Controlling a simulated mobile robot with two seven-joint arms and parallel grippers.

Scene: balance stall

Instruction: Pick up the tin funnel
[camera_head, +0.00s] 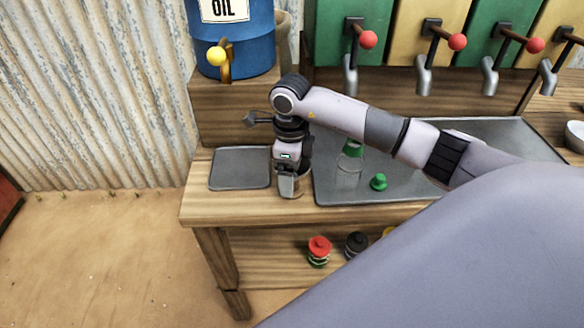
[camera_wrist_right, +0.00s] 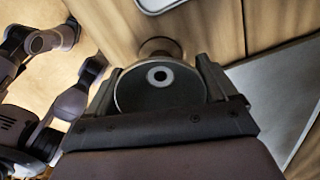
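My right gripper (camera_head: 291,188) points down at the front edge of the wooden counter, between the two grey trays. In the right wrist view a round, dark disc with a pale ring in its middle (camera_wrist_right: 160,77) lies between the two fingers of this gripper (camera_wrist_right: 160,72); it looks like the tin funnel seen from above. The fingers stand at both sides of its rim; whether they press on it I cannot tell. In the head view only a small grey piece of it shows beside the fingers. My left gripper is in neither view.
A small grey tray (camera_head: 240,168) lies left, a larger grey tray (camera_head: 450,140) right, with a glass (camera_head: 349,160) and a green stopper (camera_head: 378,182) on it. A blue oil barrel (camera_head: 235,45) and levered dispensers stand behind. Red and black lidded jars (camera_head: 319,250) sit below.

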